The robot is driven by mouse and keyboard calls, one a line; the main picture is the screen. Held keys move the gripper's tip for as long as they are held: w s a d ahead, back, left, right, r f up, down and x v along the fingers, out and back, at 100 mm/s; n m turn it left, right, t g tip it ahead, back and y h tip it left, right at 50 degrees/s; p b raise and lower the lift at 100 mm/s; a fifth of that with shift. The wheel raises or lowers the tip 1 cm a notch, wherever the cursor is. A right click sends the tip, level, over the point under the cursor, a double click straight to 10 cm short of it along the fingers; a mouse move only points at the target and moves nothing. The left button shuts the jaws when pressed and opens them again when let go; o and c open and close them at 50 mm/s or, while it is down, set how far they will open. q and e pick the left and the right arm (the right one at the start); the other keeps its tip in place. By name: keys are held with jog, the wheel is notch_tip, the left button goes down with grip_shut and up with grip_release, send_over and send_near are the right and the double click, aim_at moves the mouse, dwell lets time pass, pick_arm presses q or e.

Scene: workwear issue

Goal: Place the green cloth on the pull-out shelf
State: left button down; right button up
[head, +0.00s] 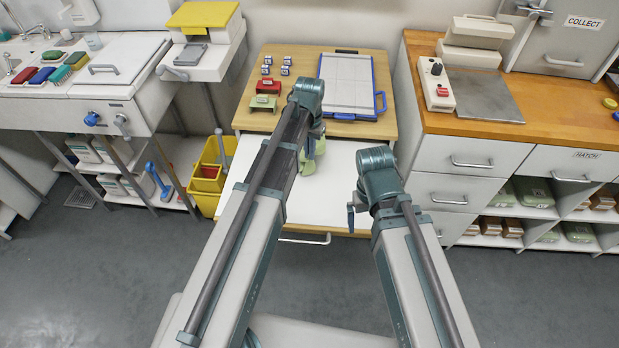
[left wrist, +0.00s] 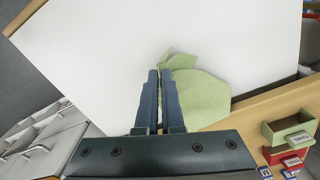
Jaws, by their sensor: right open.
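The pull-out shelf (head: 335,190) is a white board drawn out from under the wooden top, with a handle at its front. The light green cloth (head: 308,167) is bunched at my left gripper (head: 314,146), over the back part of this shelf. In the left wrist view the fingers of my left gripper (left wrist: 161,75) are close together on an edge of the patterned cloth (left wrist: 205,98), which spreads to their right. I cannot tell whether the cloth touches the shelf. My right gripper (head: 352,215) is open and empty, over the shelf's right front part.
The wooden top (head: 325,130) behind the shelf holds a red box (head: 269,86), a green box (head: 263,102), several small labelled blocks and a blue-edged board (head: 347,85). A yellow bucket (head: 208,180) stands at left. Drawers (head: 447,160) stand at right. Much of the shelf is bare.

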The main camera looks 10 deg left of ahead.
pick_arm(q)
jog(key=s+f+b, duration=0.2)
jog(key=s, duration=0.1)
jog(key=s+d+f+b, duration=0.1)
jog(key=s+f+b, duration=0.2)
jog(key=s+d+f+b, duration=0.1)
jog(key=s+f+b, duration=0.1)
jog(key=s+f, duration=0.1)
jog(key=shift+s+f+b, duration=0.25)
jog(key=shift+s+b, duration=0.05)
jog(key=c, duration=0.6)
grip_release()
jog(key=shift+r, duration=0.1)
jog(key=s+r+p, duration=0.4)
jog(key=r+p, duration=0.6)
jog(key=s+d+y, duration=0.1)
jog(key=s+d, duration=0.4)
jog(key=s, duration=0.2)
jog(key=shift+d+m, duration=0.15)
jog(key=shift+m, duration=0.25)
jog(key=shift+s, duration=0.1)
